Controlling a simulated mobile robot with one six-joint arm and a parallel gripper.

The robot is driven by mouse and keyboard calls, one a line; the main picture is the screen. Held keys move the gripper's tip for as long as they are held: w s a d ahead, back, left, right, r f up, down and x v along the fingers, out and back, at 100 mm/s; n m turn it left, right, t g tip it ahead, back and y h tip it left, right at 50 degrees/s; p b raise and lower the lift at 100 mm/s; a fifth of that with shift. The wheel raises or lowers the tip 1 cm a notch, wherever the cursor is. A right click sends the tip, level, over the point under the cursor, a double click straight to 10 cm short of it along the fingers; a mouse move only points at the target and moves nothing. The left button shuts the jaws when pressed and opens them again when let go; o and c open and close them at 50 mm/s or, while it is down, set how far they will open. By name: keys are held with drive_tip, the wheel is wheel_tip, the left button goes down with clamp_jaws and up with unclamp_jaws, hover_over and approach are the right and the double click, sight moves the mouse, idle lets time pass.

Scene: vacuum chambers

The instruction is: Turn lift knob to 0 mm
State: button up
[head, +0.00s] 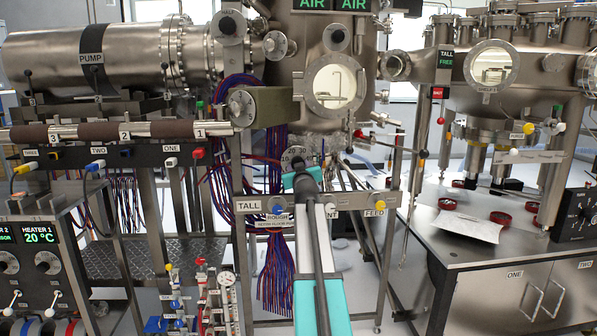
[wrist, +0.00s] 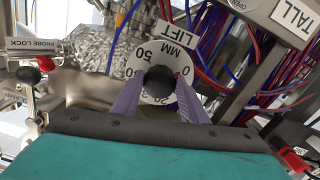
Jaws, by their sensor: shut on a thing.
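The lift knob's black grip (wrist: 159,82) is in the middle of the wrist view. Behind it is a white round dial (wrist: 139,64) marked MM, 50 and 0, partly covered by the fingers. A LIFT label (wrist: 180,14) is by the dial. My gripper (wrist: 158,98) has a pale purple finger on each side of the black grip and is shut on it. I cannot make out which number the knob is set to. In the head view my gripper (head: 302,168) reaches a grey round fitting below the chamber window; the knob is hidden there.
A PROBE LOCK label (wrist: 27,46) and a red knob (wrist: 45,63) are at the left in the wrist view. Red and blue cables (wrist: 225,45) hang close on the right.

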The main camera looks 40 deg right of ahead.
drive_tip(key=shift+f, duration=0.15)
drive_tip(key=o, duration=1)
drive_tip(key=shift+o, duration=0.2)
drive_tip(key=shift+s+a, duration=0.1)
drive_tip(key=p+v, duration=0.1)
drive_tip(key=v, duration=1.2)
drive_tip(key=shift+s+a, duration=0.2)
idle(0.4)
